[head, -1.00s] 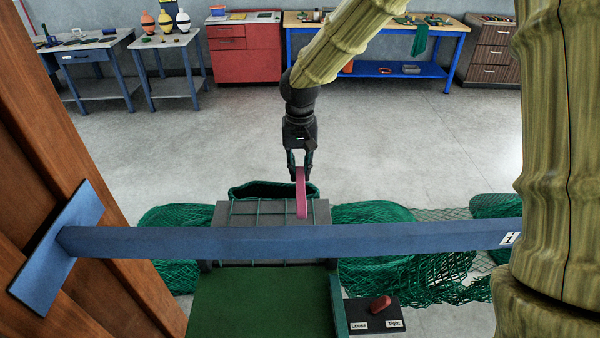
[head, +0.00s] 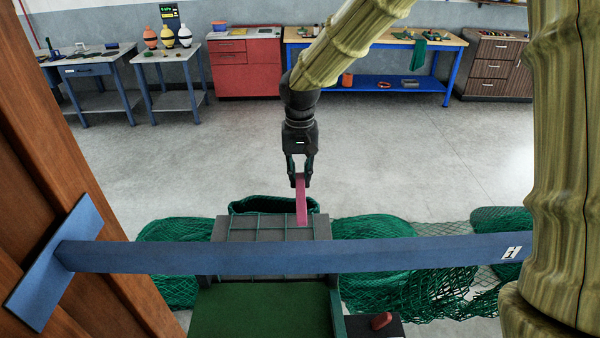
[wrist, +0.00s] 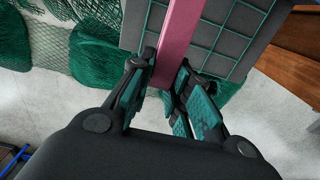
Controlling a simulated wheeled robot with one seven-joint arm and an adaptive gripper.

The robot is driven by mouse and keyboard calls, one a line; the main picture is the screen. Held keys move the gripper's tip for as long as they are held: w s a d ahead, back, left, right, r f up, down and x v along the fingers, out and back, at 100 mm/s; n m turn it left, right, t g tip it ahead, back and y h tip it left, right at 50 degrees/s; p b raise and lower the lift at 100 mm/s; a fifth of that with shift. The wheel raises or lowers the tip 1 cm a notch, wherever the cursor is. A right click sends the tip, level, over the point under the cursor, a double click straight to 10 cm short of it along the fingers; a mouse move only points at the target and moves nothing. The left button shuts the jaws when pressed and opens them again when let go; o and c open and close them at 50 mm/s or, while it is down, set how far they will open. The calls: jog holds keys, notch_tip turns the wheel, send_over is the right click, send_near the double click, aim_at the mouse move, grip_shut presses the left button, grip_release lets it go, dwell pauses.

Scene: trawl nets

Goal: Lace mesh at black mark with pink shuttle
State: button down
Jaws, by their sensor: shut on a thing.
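My gripper (head: 300,180) is shut on the pink shuttle (head: 302,207), which hangs down, slightly tilted, in front of the grey panel. The shuttle's lower tip reaches the panel's upper right part in the head view; I cannot tell if it touches. In the wrist view the shuttle (wrist: 178,38) runs up between the fingers (wrist: 165,85). Green mesh cords (head: 257,232) form a grid over the grey panel (head: 232,228), and the grid also shows in the wrist view (wrist: 228,28). No black mark can be made out. The blue bar hides part of the mesh.
The blue bar (head: 400,252) crosses in front of the panel. Green netting (head: 375,222) lies on both sides. A dark box with a red lever (head: 381,321) is at lower right. Wooden boards (head: 60,180) stand at left. Open floor (head: 420,150) lies behind.

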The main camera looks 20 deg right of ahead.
jog(key=s+a, duration=0.3)
jog(key=s, duration=0.8)
jog(key=s+a, duration=0.3)
jog(key=s, duration=0.8)
jog(key=shift+s+a, duration=0.2)
jog(key=shift+s, duration=0.05)
dwell(1.2)
dwell(0.5)
